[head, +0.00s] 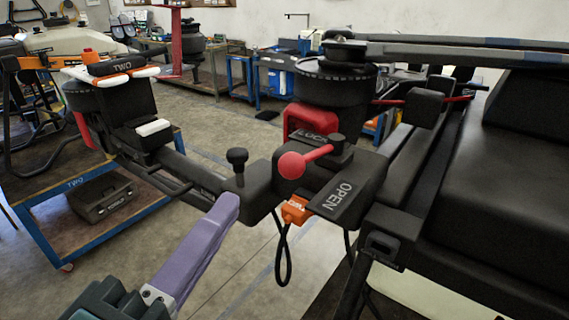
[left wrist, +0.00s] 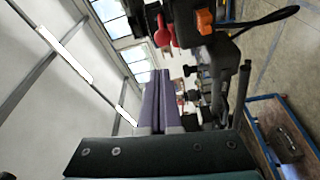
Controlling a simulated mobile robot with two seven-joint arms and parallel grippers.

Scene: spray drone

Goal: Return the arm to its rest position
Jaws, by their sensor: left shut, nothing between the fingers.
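My left gripper (head: 226,208) comes in from the bottom of the head view with its purple fingers shut and nothing between them. It also shows in the left wrist view (left wrist: 158,72), where the fingers lie together. In the head view the fingertips lie just in front of the drone's black folding arm (head: 258,190); I cannot tell how big the gap is. The arm's joint carries a red-knobbed lever (head: 292,164) and the labels LOCK and OPEN. An orange connector (head: 296,209) with a black cable loop hangs below. My right gripper is not in view.
The drone's dark body (head: 500,190) fills the right side. A motor (head: 333,80) stands above the joint. A blue-edged cart (head: 150,197) with a black toolbox (head: 103,196) stands at the left. Workbenches line the back wall. Open floor shows between cart and drone.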

